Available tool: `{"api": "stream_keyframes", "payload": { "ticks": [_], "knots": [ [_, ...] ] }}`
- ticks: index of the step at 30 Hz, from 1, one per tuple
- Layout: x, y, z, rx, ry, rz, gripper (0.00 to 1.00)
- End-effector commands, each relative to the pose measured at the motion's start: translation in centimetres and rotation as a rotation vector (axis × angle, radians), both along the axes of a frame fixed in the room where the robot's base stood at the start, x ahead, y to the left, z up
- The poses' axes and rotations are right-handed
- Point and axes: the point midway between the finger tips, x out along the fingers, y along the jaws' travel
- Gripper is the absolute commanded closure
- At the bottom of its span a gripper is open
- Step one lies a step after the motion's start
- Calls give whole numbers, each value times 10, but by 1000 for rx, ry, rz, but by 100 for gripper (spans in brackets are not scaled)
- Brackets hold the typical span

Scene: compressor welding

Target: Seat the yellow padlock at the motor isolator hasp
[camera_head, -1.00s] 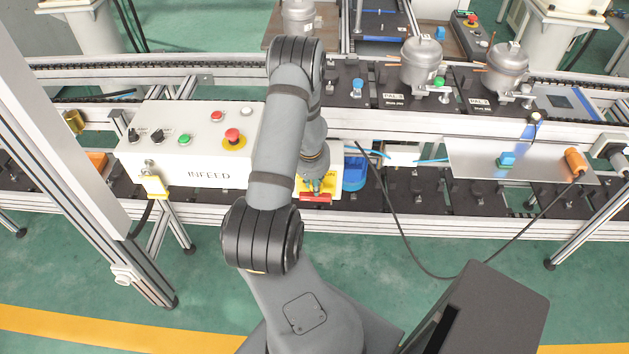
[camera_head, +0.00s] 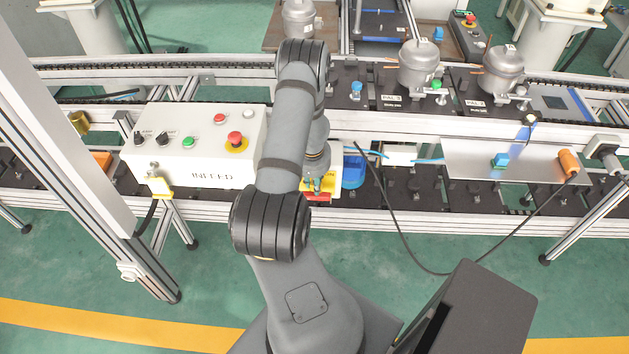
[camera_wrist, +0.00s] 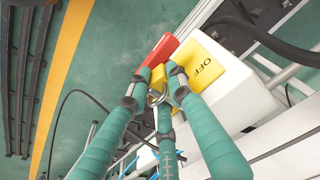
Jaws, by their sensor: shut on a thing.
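My gripper (camera_wrist: 155,84) has teal fingers. In the wrist view they are closed around a small yellow padlock (camera_wrist: 158,77), with a metal shackle loop showing between them. Fingers hide much of the padlock. Just beyond is the motor isolator: a white box with a yellow plate (camera_wrist: 205,66) marked OFF and a red handle (camera_wrist: 160,50). The padlock appears close to the handle and plate; I cannot tell whether it touches or whether its shackle is in the hasp. In the head view my gripper (camera_head: 317,186) is at the isolator's red part (camera_head: 318,197), mostly hidden by my arm.
The white INFEED panel (camera_head: 196,145) stands left of my arm. A black cable (camera_head: 398,232) hangs to the right. Compressors (camera_head: 420,68) stand on the conveyor behind. The green floor in front is open.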

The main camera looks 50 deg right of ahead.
Motion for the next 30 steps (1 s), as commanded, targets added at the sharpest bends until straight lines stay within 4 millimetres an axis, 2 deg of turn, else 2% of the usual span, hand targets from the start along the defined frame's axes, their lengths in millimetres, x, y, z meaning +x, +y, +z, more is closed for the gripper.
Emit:
{"api": "stream_keyframes", "payload": {
  "ticks": [30],
  "knots": [
    [4, -4, 4, 32, 13, 56, 100]
  ]
}}
